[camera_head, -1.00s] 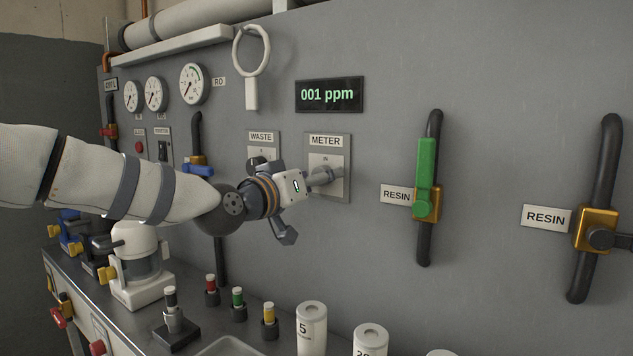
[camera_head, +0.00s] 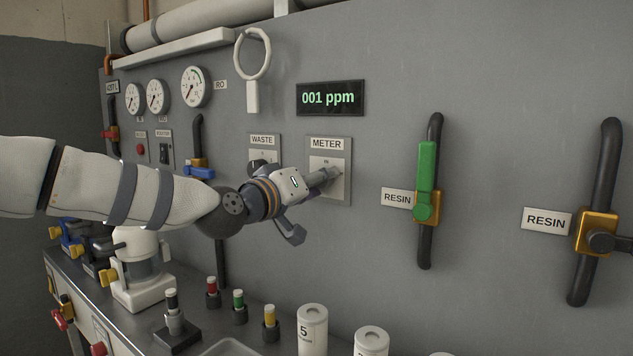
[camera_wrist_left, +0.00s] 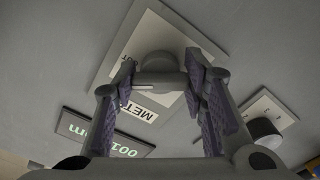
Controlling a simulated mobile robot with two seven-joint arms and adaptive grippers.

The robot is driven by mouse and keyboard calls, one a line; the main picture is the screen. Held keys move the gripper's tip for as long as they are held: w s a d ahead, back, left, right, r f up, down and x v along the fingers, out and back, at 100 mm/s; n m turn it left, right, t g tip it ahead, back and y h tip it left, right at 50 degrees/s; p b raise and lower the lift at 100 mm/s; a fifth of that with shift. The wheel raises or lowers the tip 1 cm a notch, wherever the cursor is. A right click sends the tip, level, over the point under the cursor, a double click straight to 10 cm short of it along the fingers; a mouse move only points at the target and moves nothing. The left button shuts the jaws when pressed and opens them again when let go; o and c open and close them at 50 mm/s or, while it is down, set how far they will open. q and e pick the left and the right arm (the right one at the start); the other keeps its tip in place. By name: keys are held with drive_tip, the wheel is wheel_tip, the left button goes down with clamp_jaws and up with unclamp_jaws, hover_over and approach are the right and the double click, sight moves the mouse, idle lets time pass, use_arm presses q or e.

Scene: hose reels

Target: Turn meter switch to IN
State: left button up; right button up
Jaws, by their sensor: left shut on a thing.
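The meter switch is a grey knob on a light plate (camera_head: 343,162) under the METER label (camera_head: 326,143), on the grey wall panel. My left gripper (camera_head: 322,179) reaches it from the left, and its fingers partly hide the knob in the head view. In the left wrist view the knob (camera_wrist_left: 160,68) sits between the two purple-padded fingers of my left gripper (camera_wrist_left: 162,88), which is shut on it. The IN mark shows at the top of the plate; the knob's exact pointing is hard to tell. My right gripper is not in view.
The WASTE switch (camera_head: 258,163) is close on the left, partly behind my gripper. The display (camera_head: 331,98) above reads 001 ppm. A green-handled resin valve (camera_head: 426,180) stands to the right. Bottles and small coloured-cap vials stand on the bench (camera_head: 126,323) below.

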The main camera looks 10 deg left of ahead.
use_arm(q)
drive_tip(key=n, duration=0.5)
drive_tip(key=shift+f, duration=0.1)
drive_tip(key=n, duration=0.5)
drive_tip(key=shift+n+b, duration=0.3)
drive_tip(key=shift+n, duration=0.1)
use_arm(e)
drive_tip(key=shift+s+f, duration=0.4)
use_arm(q)
drive_tip(key=o, duration=1.2)
drive_tip(key=shift+d, duration=0.1)
drive_tip(key=v, duration=1.2)
